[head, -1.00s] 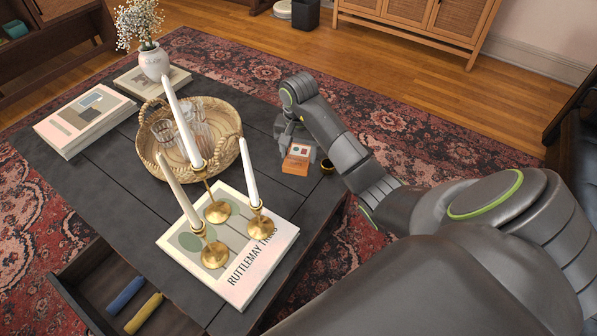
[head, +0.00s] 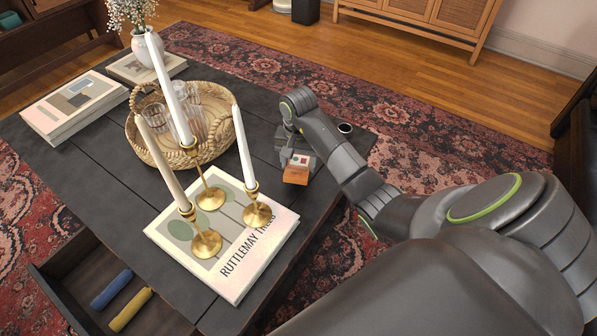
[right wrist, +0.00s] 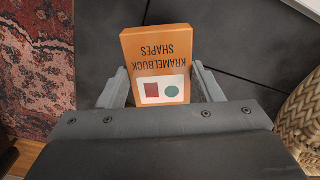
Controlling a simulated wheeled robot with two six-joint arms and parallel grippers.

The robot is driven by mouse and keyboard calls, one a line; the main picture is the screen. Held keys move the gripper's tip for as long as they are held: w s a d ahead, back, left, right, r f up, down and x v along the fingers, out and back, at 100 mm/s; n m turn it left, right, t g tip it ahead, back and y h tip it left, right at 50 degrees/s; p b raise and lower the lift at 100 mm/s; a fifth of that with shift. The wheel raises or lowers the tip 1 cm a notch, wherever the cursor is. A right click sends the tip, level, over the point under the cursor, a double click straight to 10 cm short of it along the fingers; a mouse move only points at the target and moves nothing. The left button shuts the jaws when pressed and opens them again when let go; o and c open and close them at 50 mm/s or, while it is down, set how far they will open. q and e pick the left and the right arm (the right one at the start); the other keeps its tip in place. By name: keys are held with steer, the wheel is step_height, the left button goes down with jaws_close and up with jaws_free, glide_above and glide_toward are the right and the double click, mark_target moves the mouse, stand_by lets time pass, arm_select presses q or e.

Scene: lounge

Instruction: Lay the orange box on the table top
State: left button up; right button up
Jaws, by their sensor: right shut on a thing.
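The orange box (head: 296,175) is held in my right gripper (head: 298,158) near the right edge of the dark table top (head: 95,190). In the right wrist view the box (right wrist: 155,60) stands out between the two fingers, with its printed face toward the camera and its lettering upside down. The fingers (right wrist: 160,88) are shut on its sides. The dark table top lies behind it; I cannot tell whether the box touches it. My left gripper is not in view.
A book (head: 265,262) bearing brass candlesticks with tall candles lies left of the box. A woven tray (head: 150,155) with glasses is further back. A small dark cup (head: 345,128) stands beyond my right arm. An open drawer (head: 75,265) juts out at lower left.

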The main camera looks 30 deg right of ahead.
mark_target(298, 165)
step_height(298, 165, down, 3)
steer(key=shift+f, duration=0.1)
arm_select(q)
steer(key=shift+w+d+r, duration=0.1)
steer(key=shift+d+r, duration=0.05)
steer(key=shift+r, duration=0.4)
arm_select(e)
steer(key=shift+f, duration=0.2)
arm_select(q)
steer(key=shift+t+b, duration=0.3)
arm_select(e)
steer(key=shift+f, duration=0.15)
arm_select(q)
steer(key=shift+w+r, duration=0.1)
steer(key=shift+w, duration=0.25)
arm_select(e)
steer(key=o, duration=1)
